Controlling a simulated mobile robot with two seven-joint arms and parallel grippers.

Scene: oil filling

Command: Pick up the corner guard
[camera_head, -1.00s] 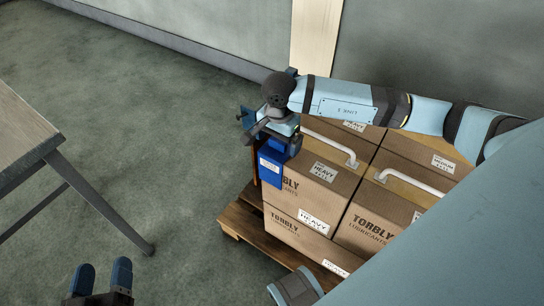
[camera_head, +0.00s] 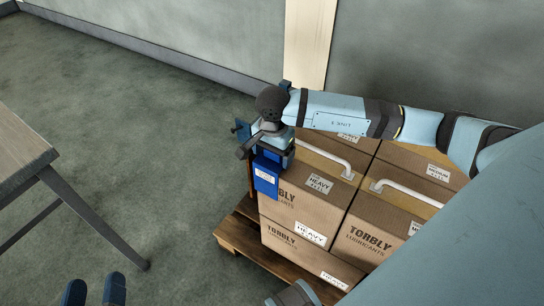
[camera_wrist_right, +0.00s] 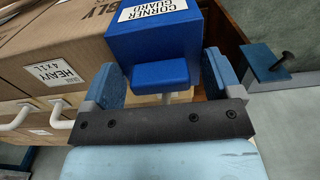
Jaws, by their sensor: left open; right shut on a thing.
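The corner guard (camera_head: 266,178) is a blue block with a white label, at the near left upper edge of the carton stack in the head view. In the right wrist view the corner guard (camera_wrist_right: 155,32) reads "CORNER GUARD" and has a blue knob between my fingers. In the head view my right arm reaches in from the right, above the guard. I cannot tell whether the guard touches the cartons. My left gripper (camera_head: 95,291) is open and empty at the bottom left, partly cut off.
Brown TORBLY cartons (camera_head: 370,235) with white handles stand on a wooden pallet (camera_head: 236,232). A blue bracket with a dark bolt (camera_wrist_right: 265,64) is close to the right of my right gripper. A table (camera_head: 22,160) stands at left. The floor between is clear.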

